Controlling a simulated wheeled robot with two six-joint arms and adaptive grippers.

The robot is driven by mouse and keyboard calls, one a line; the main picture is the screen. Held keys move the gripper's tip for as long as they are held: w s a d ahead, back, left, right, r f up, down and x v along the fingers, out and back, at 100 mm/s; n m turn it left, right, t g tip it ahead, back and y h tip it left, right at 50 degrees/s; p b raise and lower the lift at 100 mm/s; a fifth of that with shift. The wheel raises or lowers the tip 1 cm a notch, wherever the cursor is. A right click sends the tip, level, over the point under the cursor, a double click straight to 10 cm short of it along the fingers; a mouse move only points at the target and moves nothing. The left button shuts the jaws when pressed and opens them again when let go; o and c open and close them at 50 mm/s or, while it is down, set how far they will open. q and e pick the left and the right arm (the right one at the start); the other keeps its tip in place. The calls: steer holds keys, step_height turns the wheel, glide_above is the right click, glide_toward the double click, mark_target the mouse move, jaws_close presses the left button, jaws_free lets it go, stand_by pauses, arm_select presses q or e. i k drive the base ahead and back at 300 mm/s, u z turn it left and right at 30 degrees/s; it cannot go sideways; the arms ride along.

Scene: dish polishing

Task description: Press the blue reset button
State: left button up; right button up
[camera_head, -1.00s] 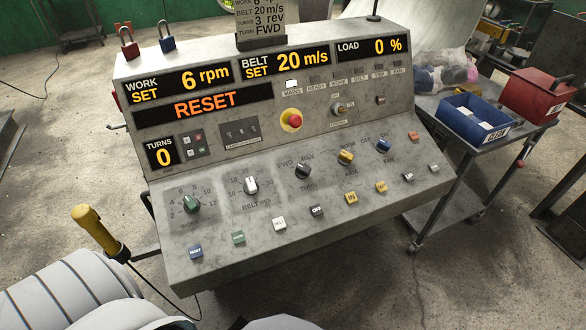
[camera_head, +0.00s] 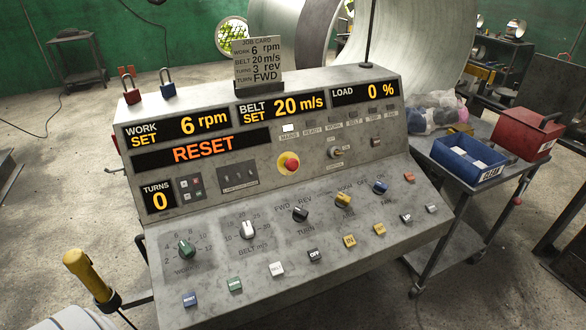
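The blue reset button (camera_head: 190,299) sits at the lower left corner of the grey control console (camera_head: 330,232), on its sloped front panel. It is left of a green button (camera_head: 234,285) and below the green work knob (camera_head: 186,248). The console's display (camera_head: 202,149) reads RESET in orange. The turns display (camera_head: 158,196) reads 0. Neither gripper shows in the head view. Only a bit of a pale rounded part, which I take as mine, shows at the bottom left edge.
A yellow-handled pendant (camera_head: 88,275) stands at the console's left side. A red emergency stop (camera_head: 289,163) is on the upright panel. A cart with a blue bin (camera_head: 465,158) and red toolbox (camera_head: 527,135) stands right. A job card (camera_head: 258,63) stands on top.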

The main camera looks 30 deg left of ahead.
mark_target(189, 299)
steer(key=z, duration=0.35)
steer(key=k, duration=0.35)
steer(key=u, duration=1)
steer(key=i, duration=0.25)
steer(key=u, duration=1.2)
